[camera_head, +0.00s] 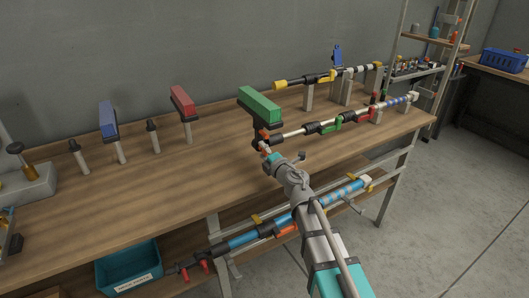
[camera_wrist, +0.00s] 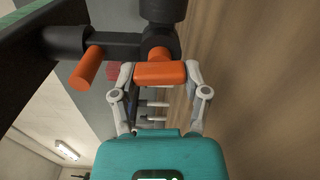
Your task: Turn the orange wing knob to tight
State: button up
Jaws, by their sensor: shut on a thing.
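The orange wing knob (camera_wrist: 160,72) sits between the two fingertips of my gripper (camera_wrist: 161,76) in the wrist view. Both grey fingers are shut on its sides. Its orange stem runs into a black fitting (camera_wrist: 100,43). In the head view my gripper (camera_head: 270,156) is at the black joint below the green block (camera_head: 260,105), and the knob is small and partly covered there. No tightness mark is readable in either view.
A second orange piece (camera_wrist: 87,68) sticks out of the same fitting, left of my gripper. A black-and-silver pipe (camera_head: 295,133) runs right from the joint. Red (camera_head: 183,100) and blue (camera_head: 107,119) blocks stand on posts further left. The wooden bench (camera_head: 190,170) is clear in front of them.

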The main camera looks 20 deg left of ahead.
jog(key=shift+m, duration=0.7)
jog(key=o, duration=1.2)
jog(key=shift+c, duration=0.2)
jog(key=v, duration=1.2)
